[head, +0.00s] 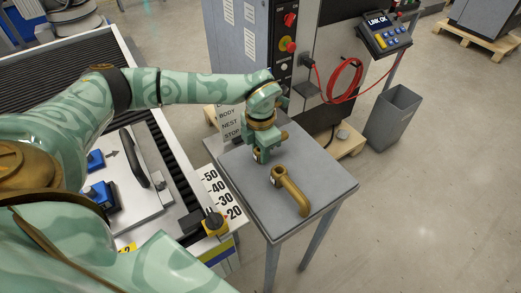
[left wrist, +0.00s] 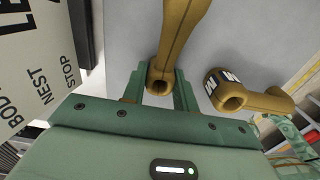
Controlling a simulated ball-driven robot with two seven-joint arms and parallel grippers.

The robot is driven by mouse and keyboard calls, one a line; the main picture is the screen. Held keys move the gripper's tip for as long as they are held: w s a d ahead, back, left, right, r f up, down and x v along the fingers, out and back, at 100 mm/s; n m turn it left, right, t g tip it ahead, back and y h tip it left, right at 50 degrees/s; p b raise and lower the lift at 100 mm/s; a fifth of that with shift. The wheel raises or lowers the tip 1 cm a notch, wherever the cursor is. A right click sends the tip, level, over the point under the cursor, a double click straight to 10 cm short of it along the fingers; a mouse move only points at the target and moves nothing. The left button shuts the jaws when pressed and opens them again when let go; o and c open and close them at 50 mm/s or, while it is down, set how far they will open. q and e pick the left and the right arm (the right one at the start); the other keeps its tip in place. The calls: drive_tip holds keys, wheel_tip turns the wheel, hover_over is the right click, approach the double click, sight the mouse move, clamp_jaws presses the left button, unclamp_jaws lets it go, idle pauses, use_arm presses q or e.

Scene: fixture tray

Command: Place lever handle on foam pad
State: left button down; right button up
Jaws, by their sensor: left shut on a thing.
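My left gripper (head: 263,156) points down over a small stand with a flat grey top (head: 325,172), which looks like the foam pad, though its material is unclear. The gripper is shut on a brass lever handle (left wrist: 180,35), held between the fingertips by its hollow end; its shaft runs away from the gripper. In the head view the gripper hides most of it. I cannot tell whether it touches the grey top. A second brass handle (head: 293,193) lies on the grey top beside the gripper; its labelled hub (left wrist: 225,92) shows in the left wrist view.
A sign (head: 229,122) stands behind the gripper, close to the stand. A machine cabinet with a red cable (head: 347,82) and a grey bin (head: 394,115) are behind. A fixture tray with blue clamps (head: 102,196) is at left. The grey top's right side is clear.

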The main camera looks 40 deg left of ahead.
drive_tip(key=shift+d, duration=0.1)
use_arm(q)
drive_tip(key=c, duration=1.2)
unclamp_jaws()
drive_tip(key=shift+o, duration=0.6)
use_arm(e)
drive_tip(key=shift+d, duration=0.2)
use_arm(q)
wheel_tip(320, 180, up, 12)
drive_tip(key=p, duration=0.3)
use_arm(e)
drive_tip(key=r, duration=0.1)
drive_tip(key=w+r, duration=0.1)
drive_tip(key=r, duration=0.1)
use_arm(q)
drive_tip(key=shift+r, duration=0.1)
